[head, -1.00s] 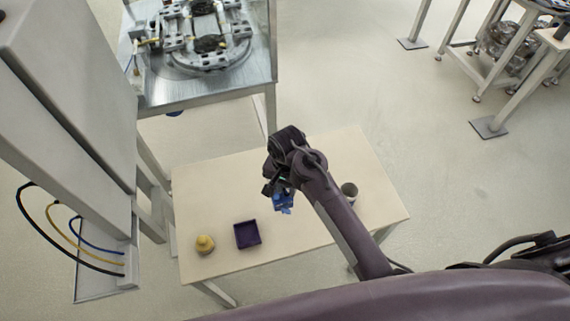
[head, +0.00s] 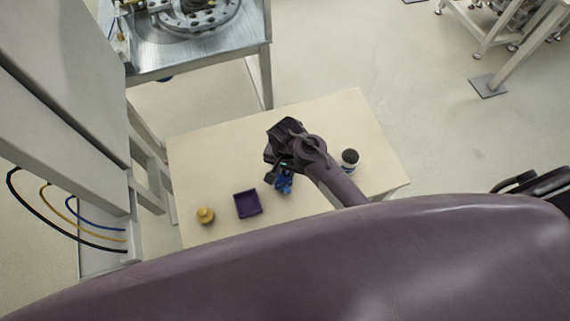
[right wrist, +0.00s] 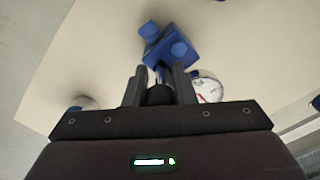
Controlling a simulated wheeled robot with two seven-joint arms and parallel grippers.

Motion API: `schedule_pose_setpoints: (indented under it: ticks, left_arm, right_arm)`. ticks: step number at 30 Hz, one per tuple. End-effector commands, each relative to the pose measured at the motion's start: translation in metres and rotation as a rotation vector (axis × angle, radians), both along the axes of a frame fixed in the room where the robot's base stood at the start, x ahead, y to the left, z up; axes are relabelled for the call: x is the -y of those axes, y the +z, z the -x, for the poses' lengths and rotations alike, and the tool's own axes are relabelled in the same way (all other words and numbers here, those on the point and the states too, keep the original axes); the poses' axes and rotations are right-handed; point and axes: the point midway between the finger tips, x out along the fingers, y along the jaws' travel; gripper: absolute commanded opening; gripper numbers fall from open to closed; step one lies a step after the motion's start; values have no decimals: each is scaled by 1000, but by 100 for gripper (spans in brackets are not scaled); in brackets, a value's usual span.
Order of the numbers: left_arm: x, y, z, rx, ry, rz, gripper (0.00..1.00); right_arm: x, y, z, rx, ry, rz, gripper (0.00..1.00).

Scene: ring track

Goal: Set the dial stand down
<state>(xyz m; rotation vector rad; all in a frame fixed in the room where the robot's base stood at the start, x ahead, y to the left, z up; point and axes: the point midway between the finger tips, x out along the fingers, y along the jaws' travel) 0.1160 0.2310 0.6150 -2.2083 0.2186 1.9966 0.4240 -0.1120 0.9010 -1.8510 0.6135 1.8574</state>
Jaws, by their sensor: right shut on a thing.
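The dial stand (head: 284,182) is blue and shows below my right gripper (head: 276,168) in the head view, over the wooden-topped table (head: 330,115). In the right wrist view, the jaws of my right gripper (right wrist: 160,88) are shut on the dark post of the dial stand (right wrist: 168,48). Its blue block lies beyond the fingertips, and its white round dial with a red mark shows just right of the jaws. I cannot tell whether the stand touches the table. My left gripper is not in view.
An empty purple tray (head: 247,204) lies just left of the stand, with a yellow knobbed object (head: 205,215) further left. A dark-topped container (head: 349,160) stands right of my arm. The table's far part is clear. A metal bench (head: 200,55) stands behind.

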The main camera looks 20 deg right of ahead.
Motion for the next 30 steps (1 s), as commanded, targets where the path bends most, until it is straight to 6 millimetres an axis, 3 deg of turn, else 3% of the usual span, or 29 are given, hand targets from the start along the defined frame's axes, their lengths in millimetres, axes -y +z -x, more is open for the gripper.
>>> schedule_pose_setpoints:
  ticks: [4, 5, 9, 21, 26, 30]
  left_arm:
    - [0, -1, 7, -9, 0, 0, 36]
    - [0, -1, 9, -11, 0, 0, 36]
    - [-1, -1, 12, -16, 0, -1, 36]
    - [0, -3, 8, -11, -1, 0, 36]
    - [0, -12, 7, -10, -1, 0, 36]
    - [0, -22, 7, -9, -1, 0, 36]
  right_arm:
    - [-1, -1, -2, 6, 1, -2, 0]
    - [0, -3, 0, 1, 1, -1, 28]
    - [0, -2, 0, 1, 1, 0, 46]
    - [-1, 6, -1, 3, 0, -1, 46]
    - [-1, 31, -2, 6, 0, -3, 46]
    - [-1, 63, -2, 7, 0, -3, 46]
